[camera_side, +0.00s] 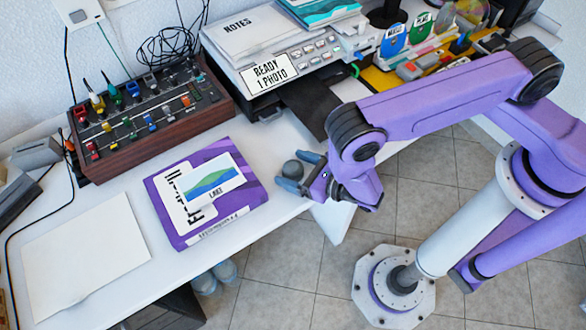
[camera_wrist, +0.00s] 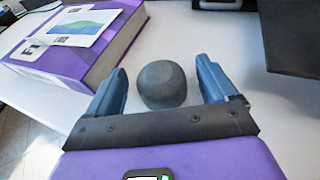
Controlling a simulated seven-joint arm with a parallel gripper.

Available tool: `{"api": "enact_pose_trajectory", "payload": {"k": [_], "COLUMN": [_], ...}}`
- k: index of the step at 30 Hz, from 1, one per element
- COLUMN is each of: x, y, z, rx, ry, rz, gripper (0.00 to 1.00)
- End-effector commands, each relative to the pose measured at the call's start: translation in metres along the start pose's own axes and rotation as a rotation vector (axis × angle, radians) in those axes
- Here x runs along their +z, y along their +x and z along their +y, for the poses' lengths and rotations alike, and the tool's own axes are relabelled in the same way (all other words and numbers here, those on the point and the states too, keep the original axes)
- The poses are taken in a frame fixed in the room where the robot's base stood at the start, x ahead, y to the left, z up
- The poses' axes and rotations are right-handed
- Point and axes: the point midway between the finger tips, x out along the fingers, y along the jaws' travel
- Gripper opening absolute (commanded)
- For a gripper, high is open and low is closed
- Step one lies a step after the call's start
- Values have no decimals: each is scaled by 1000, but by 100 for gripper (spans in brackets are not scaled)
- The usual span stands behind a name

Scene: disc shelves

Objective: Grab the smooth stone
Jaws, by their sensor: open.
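The smooth stone (camera_side: 292,169) is a dark grey, rounded lump on the white table near its front edge. My gripper (camera_side: 300,173) is open beside it, with its blue fingers reaching towards it from the right. In the wrist view the stone (camera_wrist: 162,84) sits between the two blue fingers of my gripper (camera_wrist: 160,85), with a gap visible on each side.
A purple paper pack (camera_side: 240,213) with a lake card on top lies left of the stone. A printer (camera_side: 290,62) with a black tray (camera_side: 318,100) stands behind. A mixer box (camera_side: 150,120) and a blank sheet (camera_side: 85,255) are farther left. Bare table surrounds the stone.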

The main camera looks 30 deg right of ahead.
Motion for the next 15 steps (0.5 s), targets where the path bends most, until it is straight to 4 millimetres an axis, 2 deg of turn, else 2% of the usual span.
{"api": "enact_pose_trajectory", "payload": {"k": [3,10,11,15], "x": [0,0,0,0], "y": [7,8,8,8], "z": [0,0,0,0], "rx": [0,0,0,0], "ry": [0,-2,-2,-1], "rz": [-1,-1,-1,-1], "gripper": [86,86,79,34]}}
